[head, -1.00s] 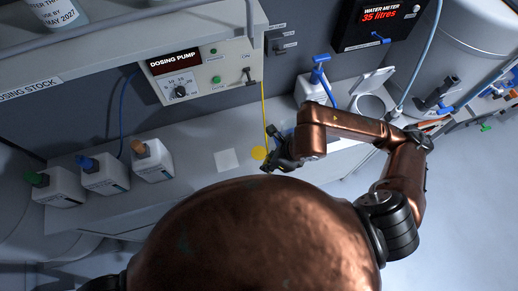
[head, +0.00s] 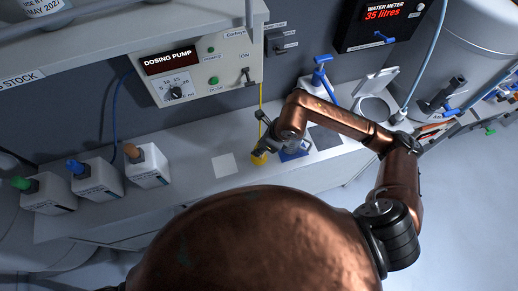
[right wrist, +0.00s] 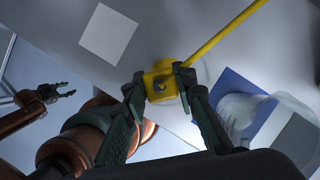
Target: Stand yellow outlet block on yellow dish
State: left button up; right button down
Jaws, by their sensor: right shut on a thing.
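The yellow outlet block (right wrist: 160,84) is between the fingertips of my right gripper (right wrist: 157,86), which is shut on it in the right wrist view. A yellow line runs from the block toward the upper right. In the head view, my right gripper (head: 262,143) is over the yellow dish (head: 259,160) on the bench, with the dish partly covered. Whether block and dish touch I cannot tell, as the two yellows merge. My left gripper (right wrist: 58,91) is open and empty at the left of the right wrist view, away from the block.
A white square (head: 224,167) lies left of the dish. A blue mat (head: 293,154) with a clear round vessel (right wrist: 240,112) and a grey square (head: 325,138) lie right of it. Three capped bottles (head: 97,180) stand at the left. The dosing pump (head: 195,73) is behind.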

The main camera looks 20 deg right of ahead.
jog(key=shift+w+f, duration=0.2)
jog(key=shift+f, duration=0.05)
jog(key=f+p, duration=0.1)
jog(key=f, duration=0.2)
jog(key=shift+w+f, duration=0.1)
jog(key=shift+w, duration=0.1)
jog(key=shift+f, duration=0.2)
jog(key=shift+f, duration=0.1)
jog(key=c, duration=1.6)
grip_release()
jog(key=b+v, duration=0.1)
jog(key=v, duration=1.1)
jog(key=shift+b, duration=0.3)
